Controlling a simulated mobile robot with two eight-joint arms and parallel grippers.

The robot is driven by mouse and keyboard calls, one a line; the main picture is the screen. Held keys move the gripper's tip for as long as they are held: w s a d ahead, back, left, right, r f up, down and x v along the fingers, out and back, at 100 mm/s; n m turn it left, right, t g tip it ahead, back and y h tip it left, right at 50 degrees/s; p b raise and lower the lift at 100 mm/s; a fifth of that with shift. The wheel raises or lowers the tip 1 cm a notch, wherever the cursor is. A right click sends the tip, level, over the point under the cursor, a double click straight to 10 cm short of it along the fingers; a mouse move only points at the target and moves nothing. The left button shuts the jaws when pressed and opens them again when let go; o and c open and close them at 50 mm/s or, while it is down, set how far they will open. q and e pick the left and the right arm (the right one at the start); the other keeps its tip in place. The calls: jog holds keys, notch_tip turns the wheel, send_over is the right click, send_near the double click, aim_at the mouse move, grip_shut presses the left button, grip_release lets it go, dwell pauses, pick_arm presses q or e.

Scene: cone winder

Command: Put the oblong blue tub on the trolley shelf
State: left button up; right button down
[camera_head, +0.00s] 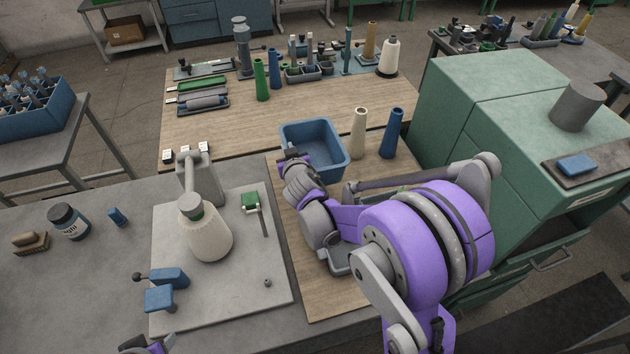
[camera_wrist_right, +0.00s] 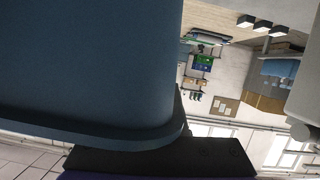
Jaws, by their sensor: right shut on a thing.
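The oblong blue tub (camera_head: 343,166) is upright and looks empty, at the near edge of the wooden bench top. My right gripper (camera_head: 291,156) is shut on its left wall. In the right wrist view the tub's wall (camera_wrist_right: 90,60) fills the left side, with a dark finger (camera_wrist_right: 160,160) against its rim. I cannot tell whether the tub touches the wood. My left gripper (camera_head: 148,346) barely shows at the bottom edge; its jaws are unclear. A grey stand with a low shelf (camera_head: 55,186) at the far left may be the trolley.
A cream cone (camera_head: 358,134) and a blue cone (camera_head: 392,134) stand close right of the tub. A winder with a yarn cone (camera_head: 206,232) stands left. A blue crate of bottles (camera_head: 42,116) occupies the left stand's top. Green cabinets (camera_head: 480,110) bound the right.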

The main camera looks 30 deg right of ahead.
notch_tip(320, 180, down, 5)
jog(key=shift+s+r+b, duration=0.15)
jog(key=shift+r+b, duration=0.05)
jog(key=shift+b, duration=0.1)
pick_arm(q)
jog(key=shift+s+f, duration=0.45)
jog(key=shift+f, duration=0.35)
pick_arm(e)
jog(key=shift+f, duration=2.05)
jog(key=shift+f+b, duration=0.2)
jog(key=shift+b, duration=0.15)
jog(key=c, duration=1)
grip_release()
pick_arm(q)
jog(key=shift+f, duration=0.15)
pick_arm(e)
jog(key=shift+r, duration=0.15)
